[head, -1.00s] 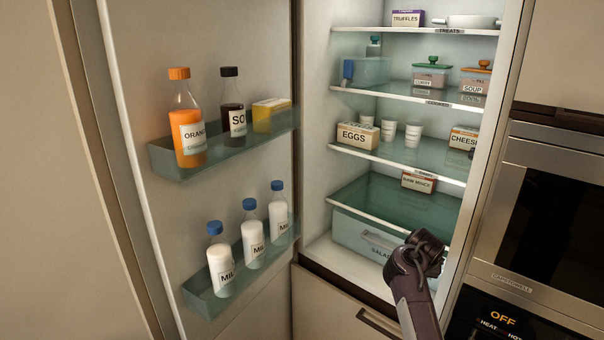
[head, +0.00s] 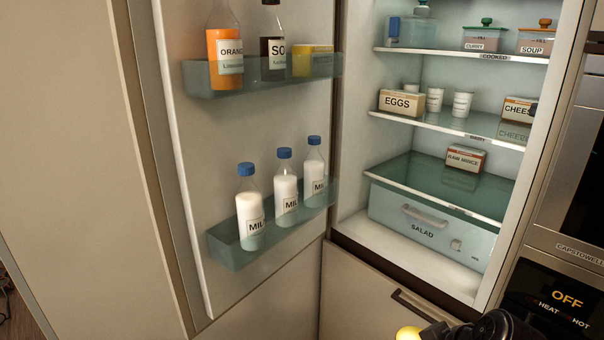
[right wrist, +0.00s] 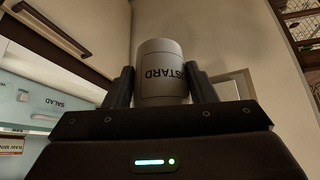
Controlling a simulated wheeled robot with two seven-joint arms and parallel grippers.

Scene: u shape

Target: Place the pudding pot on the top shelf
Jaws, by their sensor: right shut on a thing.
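A pale pot (right wrist: 160,70) with a label ending in "STARD" is between the fingers of my right gripper (right wrist: 160,88) in the right wrist view. The fingers are shut on its sides. In the head view my right gripper (head: 440,331) is at the bottom edge, low in front of the fridge, mostly cut off. A rounded yellow thing (head: 408,333) shows beside it, perhaps part of the pot. My left gripper is not in view.
The fridge door (head: 175,140) stands open at left, with bottles in its racks. The cooked shelf (head: 460,54) holds tubs. The dairy shelf (head: 450,122) holds eggs, white pots and cheese. An oven (head: 575,170) stands at right.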

